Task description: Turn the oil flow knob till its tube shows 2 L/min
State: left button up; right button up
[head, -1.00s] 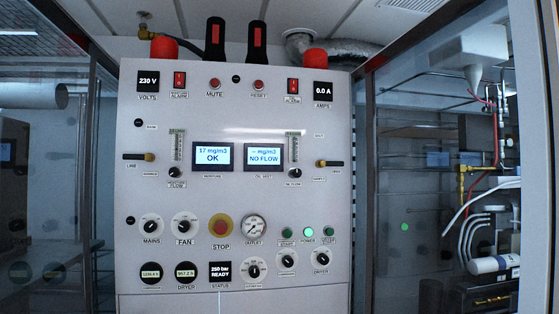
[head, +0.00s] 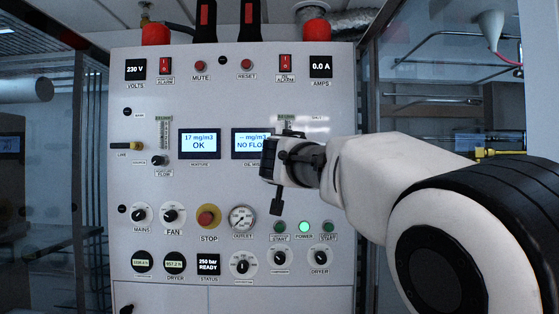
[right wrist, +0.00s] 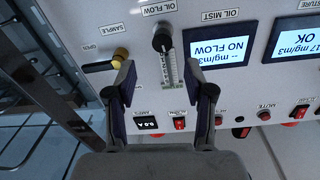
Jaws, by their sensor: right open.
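The oil flow knob (right wrist: 162,40) is black and round, at the lower end of its clear scaled tube (right wrist: 170,70), in the upside-down right wrist view. In the head view only the top of the oil tube (head: 286,122) shows; my right arm hides the knob. My right gripper (right wrist: 165,78) is open, its fingers on either side of the tube, with the knob just beyond the fingertips. It also shows in the head view (head: 274,176), in front of the panel. The tube's reading is too small to tell. The oil mist display (right wrist: 219,49) reads NO FLOW. My left gripper is not in view.
A sample valve handle (right wrist: 105,62) with a brass end sits beside the oil knob, near one finger. The moisture flow knob (head: 159,160) and moisture display (head: 199,144) are to the left. The red stop button (head: 208,216) and several knobs are lower.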

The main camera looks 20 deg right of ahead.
jog(key=p+x, duration=0.4)
jog(key=x, duration=0.3)
jog(key=shift+w+f, duration=0.2)
jog(key=shift+a, duration=0.25)
jog(key=shift+c, duration=0.7)
jog(key=shift+a, duration=0.1)
jog(key=c, duration=0.6)
grip_shut()
